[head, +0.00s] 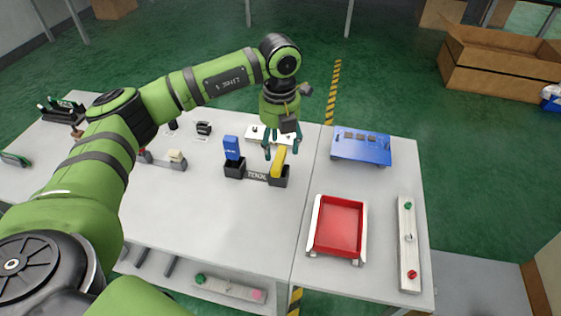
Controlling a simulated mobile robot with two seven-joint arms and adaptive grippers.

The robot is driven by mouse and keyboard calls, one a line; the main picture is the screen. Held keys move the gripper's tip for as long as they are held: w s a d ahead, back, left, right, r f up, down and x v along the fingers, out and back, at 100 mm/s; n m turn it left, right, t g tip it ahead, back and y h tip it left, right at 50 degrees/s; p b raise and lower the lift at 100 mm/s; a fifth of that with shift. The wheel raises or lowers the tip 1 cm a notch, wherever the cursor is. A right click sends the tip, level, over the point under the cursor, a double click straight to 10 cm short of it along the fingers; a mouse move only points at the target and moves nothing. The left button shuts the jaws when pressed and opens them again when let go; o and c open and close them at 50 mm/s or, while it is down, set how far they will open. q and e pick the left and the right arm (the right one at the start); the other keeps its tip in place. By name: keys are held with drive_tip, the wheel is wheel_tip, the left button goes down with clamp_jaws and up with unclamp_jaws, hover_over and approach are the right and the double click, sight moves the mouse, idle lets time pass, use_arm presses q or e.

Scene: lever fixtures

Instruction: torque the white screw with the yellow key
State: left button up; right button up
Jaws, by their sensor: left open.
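The yellow key (278,161) stands slightly tilted in the right black cup of the tool holder (257,176). My left gripper (280,150) points down with its fingers open, right at the top of the yellow key; I cannot tell whether they touch it. A white screw (408,237) appears in the middle of the long pale fixture (408,260) on the right table, between a green screw (407,205) and a red screw (411,274). My right gripper is not in view.
A blue key (232,148) stands in the holder's left cup. A red tray (338,227) and a blue fixture (362,147) lie between the holder and the screw fixture. A cardboard box (500,65) is on the floor beyond. The front middle of the table is clear.

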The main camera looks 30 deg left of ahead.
sight(276, 157)
use_arm(q)
drive_tip(key=f, duration=0.1)
drive_tip(key=f+p, duration=0.1)
drive_tip(key=f, duration=0.1)
drive_tip(key=f+p, duration=0.1)
drive_tip(key=f, duration=0.1)
drive_tip(key=shift+s+a+f, duration=0.2)
drive_tip(key=shift+s+a, duration=0.05)
drive_tip(key=shift+a, duration=0.05)
drive_tip(key=shift+f, duration=0.25)
clamp_jaws()
